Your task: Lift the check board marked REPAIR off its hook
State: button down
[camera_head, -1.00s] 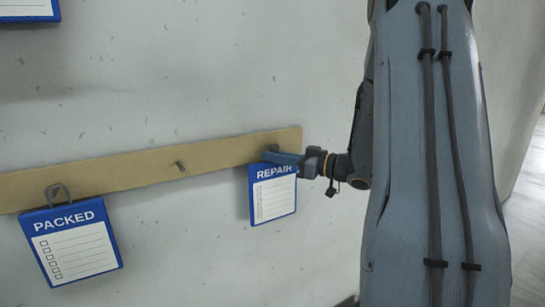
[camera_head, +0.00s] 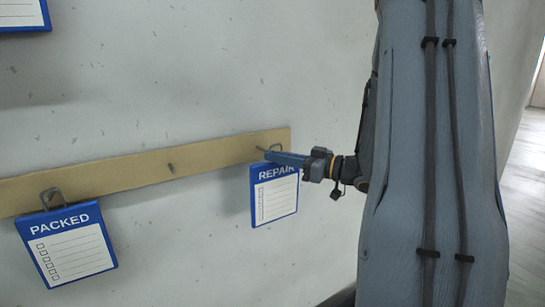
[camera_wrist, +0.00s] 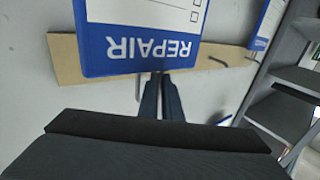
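The REPAIR check board (camera_head: 275,200) is a white checklist card with a blue border, hanging upright below my gripper (camera_head: 272,155). In the wrist view the REPAIR board (camera_wrist: 140,45) appears upside down beyond the fingers (camera_wrist: 162,85). The fingers are close together at the board's top edge, shut on its wire hanger. Part of the hanger loop shows just above the fingers. The peg (camera_head: 262,149) shows at the left of the fingertips. I cannot tell for sure whether the loop is fully clear of it.
The tan rail (camera_head: 115,175) runs along the wall, with an empty peg (camera_head: 171,168) mid-way. The PACKED board (camera_head: 68,245) hangs at the left. Another blue-edged board (camera_head: 22,16) is at the upper left. Grey shelving (camera_wrist: 285,110) stands at the right in the wrist view.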

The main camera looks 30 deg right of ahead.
jog(key=shift+w+a+f, duration=0.2)
jog(key=shift+w+f, duration=0.2)
jog(key=shift+w, duration=0.05)
jog(key=shift+s+a+f+p, duration=0.1)
jog(key=shift+s+p, duration=0.45)
jog(key=shift+s, duration=0.75)
